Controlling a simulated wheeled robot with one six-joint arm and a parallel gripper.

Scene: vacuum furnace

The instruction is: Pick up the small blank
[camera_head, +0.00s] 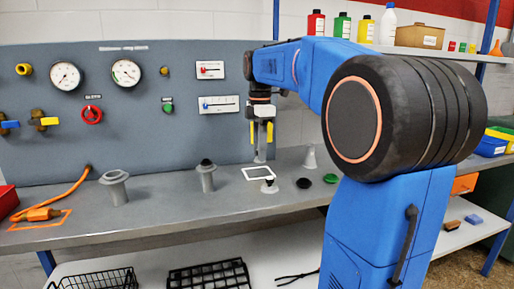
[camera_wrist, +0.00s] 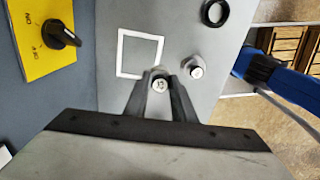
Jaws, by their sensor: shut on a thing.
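My gripper (camera_head: 261,143) points down above the bench, by the white square outline. It is shut on a small grey metal piece, which I take to be the small blank (camera_head: 260,157). In the wrist view my gripper (camera_wrist: 159,92) has its two fingers on either side of the blank (camera_wrist: 159,83), whose round pale end shows between the tips. The fingers hide its sides. I cannot tell how far its lower end is from the bench top.
A white square outline (camera_head: 247,174) is marked on the bench. A small flanged part with a dark top (camera_head: 269,187) stands beside it. A black ring (camera_head: 304,183), a green ring (camera_head: 331,178) and a pale cone (camera_head: 310,158) are to the right.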

